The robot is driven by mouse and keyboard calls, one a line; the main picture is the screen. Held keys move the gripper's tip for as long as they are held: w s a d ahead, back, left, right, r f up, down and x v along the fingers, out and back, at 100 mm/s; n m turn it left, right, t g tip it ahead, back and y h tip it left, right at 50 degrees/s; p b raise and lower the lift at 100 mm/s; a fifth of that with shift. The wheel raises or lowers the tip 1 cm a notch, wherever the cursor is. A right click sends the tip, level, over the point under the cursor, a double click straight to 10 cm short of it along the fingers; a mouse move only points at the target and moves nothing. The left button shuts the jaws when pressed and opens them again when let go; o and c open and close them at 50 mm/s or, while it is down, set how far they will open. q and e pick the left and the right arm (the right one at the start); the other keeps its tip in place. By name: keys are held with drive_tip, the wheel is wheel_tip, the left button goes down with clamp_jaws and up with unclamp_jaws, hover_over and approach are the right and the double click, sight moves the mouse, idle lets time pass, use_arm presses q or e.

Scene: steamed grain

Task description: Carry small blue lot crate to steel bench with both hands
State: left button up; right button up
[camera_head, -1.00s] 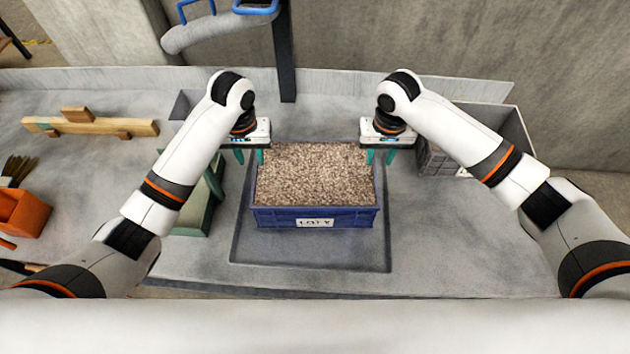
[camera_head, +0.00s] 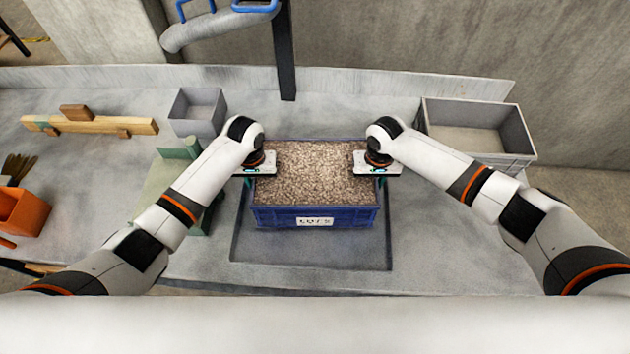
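The small blue lot crate (camera_head: 285,217) sits on a dark recessed area of the grey steel bench (camera_head: 440,245), filled with brownish grain (camera_head: 313,173). A white label is on its front wall. My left gripper (camera_head: 250,178) is at the crate's left side wall, and my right gripper (camera_head: 381,178) is at its right side wall. Both point down at the rims. The gripper bodies hide most of the fingers, so whether they are closed on the walls does not show.
A grey open bin (camera_head: 475,112) stands at the back right and a smaller one (camera_head: 198,112) at the back left. A green object (camera_head: 165,180) is left of the crate. A wooden piece (camera_head: 95,125) and an orange box (camera_head: 22,212) lie farther left.

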use_arm(q)
clamp_jaws()
use_arm(e)
clamp_jaws()
idle(1.1)
